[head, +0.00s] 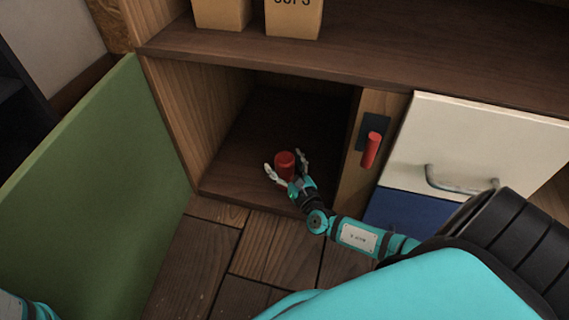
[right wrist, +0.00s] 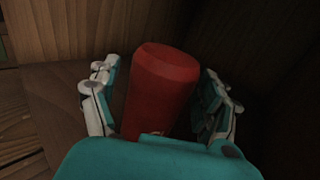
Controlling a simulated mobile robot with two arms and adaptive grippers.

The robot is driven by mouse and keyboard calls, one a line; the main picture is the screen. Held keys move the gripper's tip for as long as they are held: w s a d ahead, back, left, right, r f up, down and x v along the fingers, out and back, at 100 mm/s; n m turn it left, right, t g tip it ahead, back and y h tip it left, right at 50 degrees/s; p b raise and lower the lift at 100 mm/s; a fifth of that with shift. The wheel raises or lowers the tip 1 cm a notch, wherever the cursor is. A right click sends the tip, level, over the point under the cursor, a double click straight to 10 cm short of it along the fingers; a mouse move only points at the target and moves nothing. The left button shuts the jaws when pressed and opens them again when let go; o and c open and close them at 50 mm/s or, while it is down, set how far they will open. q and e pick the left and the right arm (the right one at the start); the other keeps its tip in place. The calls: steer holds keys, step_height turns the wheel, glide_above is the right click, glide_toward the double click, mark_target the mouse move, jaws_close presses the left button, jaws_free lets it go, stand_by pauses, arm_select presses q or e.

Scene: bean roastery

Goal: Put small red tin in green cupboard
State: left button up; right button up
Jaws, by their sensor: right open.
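The small red tin (head: 285,163) is inside the cupboard whose green door (head: 92,190) stands wide open to the left. My right gripper (head: 286,170) reaches in over the cupboard floor (head: 232,178), with its fingers on either side of the tin. In the right wrist view the tin (right wrist: 161,85) sits between the spread fingers of the right gripper (right wrist: 163,100). The fingers look open, with a gap at the left finger; whether the right finger touches cannot be told. The tin's base is hidden by my gripper. My left gripper is not in view; only a bit of that arm shows at the bottom left.
A shelf (head: 350,65) runs above the opening and carries tan containers (head: 293,17). Right of the opening are a post with a red handle (head: 371,150), a cream front with a metal handle (head: 462,178) and a blue front (head: 405,213). The cupboard's interior looks otherwise empty.

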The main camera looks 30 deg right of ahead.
steer(key=shift+s+r, duration=0.1)
steer(key=shift+r, duration=0.1)
steer(key=s+p, duration=0.1)
steer(key=s, duration=0.2)
steer(key=s+a+p, duration=0.1)
steer(key=s+p, duration=0.1)
steer(key=s, duration=0.2)
steer(key=s+p, duration=0.1)
steer(key=s, duration=0.2)
steer(key=shift+s+a+p, duration=0.2)
steer(key=shift+s+p, duration=0.05)
steer(key=shift+p, duration=0.1)
steer(key=shift+s+a, duration=0.1)
steer(key=shift+s, duration=0.5)
